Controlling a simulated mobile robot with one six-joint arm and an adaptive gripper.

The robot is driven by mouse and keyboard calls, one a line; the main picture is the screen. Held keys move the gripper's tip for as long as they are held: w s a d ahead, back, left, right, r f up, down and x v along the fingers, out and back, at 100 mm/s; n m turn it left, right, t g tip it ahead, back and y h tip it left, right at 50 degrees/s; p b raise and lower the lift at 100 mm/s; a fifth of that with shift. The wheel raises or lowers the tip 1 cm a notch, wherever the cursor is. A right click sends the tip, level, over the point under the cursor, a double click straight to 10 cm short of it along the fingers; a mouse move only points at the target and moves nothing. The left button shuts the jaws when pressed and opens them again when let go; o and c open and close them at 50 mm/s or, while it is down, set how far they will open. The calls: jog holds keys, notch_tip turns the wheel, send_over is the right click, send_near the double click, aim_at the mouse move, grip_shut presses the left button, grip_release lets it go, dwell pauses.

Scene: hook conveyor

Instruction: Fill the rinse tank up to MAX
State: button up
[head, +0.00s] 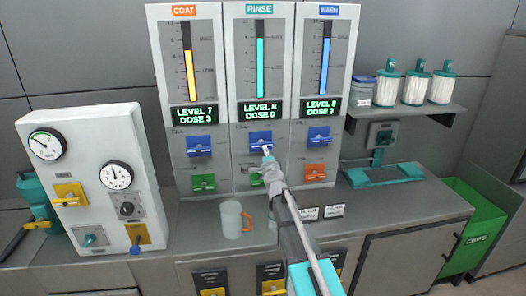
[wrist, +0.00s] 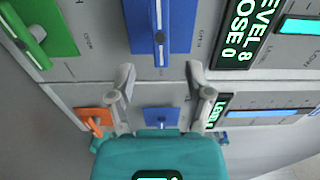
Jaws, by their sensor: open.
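The RINSE panel (head: 266,90) is the middle of three wall columns. Its cyan level bar (head: 260,65) stands high in the gauge, with some empty tube above; the small scale labels are too fine to read. Its green display (head: 262,108) seems to read LEVEL 8, DOSE 0; it also shows in the wrist view (wrist: 240,32). My gripper (head: 267,154) is at the blue rinse valve (head: 256,139). In the wrist view my gripper (wrist: 158,76) is open, and the blue valve with its lever (wrist: 160,36) lies ahead of the gap between the fingers. A green rinse valve (wrist: 38,32) is beside it.
The COAT column (head: 187,90) and WASH column (head: 325,80) flank it. A clear mug (head: 232,220) with an orange handle stands on the counter (head: 195,240) below. A gauge box (head: 85,175) stands left; a teal frame (head: 385,175) and green bin (head: 475,230) are right.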

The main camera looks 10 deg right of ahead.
jog(key=shift+s, duration=1.85)
jog(key=shift+a, duration=0.1)
jog(key=s+a+f+n+g+y, duration=0.2)
jog(key=s+a+f+n+g, duration=0.1)
jog(key=s+f+n+g, duration=0.3)
jog(key=s+a+f+n+g+y, duration=0.35)
jog(key=s+f+n, duration=0.3)
jog(key=s, duration=0.25)
jog(key=s+d+f+n+g+h, duration=0.2)
jog(key=s+d+f+g, duration=0.1)
jog(key=s, duration=0.6)
jog(key=s+d+f+n+g+h, duration=0.3)
jog(key=s+g, duration=0.2)
jog(key=s, duration=0.4)
jog(key=shift+d, duration=0.25)
